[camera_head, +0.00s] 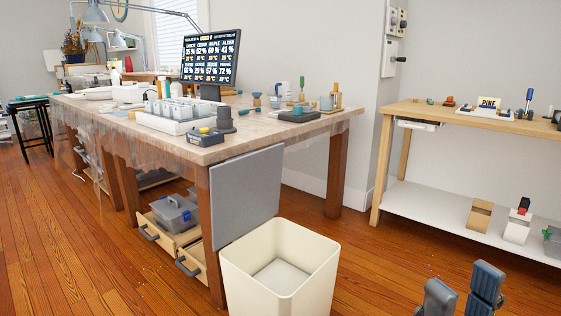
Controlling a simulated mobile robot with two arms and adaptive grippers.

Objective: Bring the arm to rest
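My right gripper (462,286) shows at the bottom right edge of the head view. Its two dark grey finger pads stand apart with wooden floor visible between them, so it is open and holds nothing that I can see. It is over the floor, right of the cream bin and in front of the right-hand bench. The rest of my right arm is below the picture. My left gripper and arm are not in view.
An open cream bin (249,281) stands near the workbench (225,148), which carries a monitor (210,60), a white tray of cups and small tools. Drawers (190,262) are pulled out below. A wooden bench (425,109) with a white lower shelf (430,208) stands right.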

